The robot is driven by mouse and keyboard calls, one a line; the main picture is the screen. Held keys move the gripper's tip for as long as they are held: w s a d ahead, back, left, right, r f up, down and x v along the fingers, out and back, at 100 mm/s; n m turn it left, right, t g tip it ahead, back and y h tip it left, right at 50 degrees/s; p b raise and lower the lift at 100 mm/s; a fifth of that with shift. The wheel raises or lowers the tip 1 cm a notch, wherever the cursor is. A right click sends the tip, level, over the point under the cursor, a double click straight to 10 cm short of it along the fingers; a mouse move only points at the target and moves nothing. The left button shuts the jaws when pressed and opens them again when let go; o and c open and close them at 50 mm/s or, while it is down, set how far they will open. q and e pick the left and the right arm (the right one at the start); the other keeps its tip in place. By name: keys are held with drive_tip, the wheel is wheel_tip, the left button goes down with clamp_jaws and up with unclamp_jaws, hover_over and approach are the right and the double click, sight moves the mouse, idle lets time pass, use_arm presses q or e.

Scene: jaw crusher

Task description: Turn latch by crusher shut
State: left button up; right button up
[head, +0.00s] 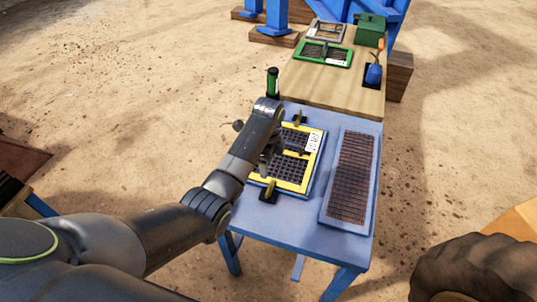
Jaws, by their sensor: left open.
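A yellow-framed black mesh screen (314,168) lies on the blue table (283,213). One small latch (299,117) with a yellow handle sits at its far edge, nearer the blue machine. A second yellow-handled latch (268,191) sits at its near edge. My left gripper (270,165) is over the left part of the screen, between the two latches and apart from both as far as I can see. It is open and points down; its fingers are dark and partly hidden by my wrist. My right gripper is out of view.
A rusty mesh panel (353,175) lies right of the screen. Behind is a wooden table (335,88) with a green-framed screen (323,54), a blue tool (374,72) and a green box (370,30). The blue machine frame (334,8) is at the back.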

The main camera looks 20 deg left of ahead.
use_arm(q)
drive_tip(key=shift+r, duration=1.55)
drive_tip(key=shift+f, duration=0.1)
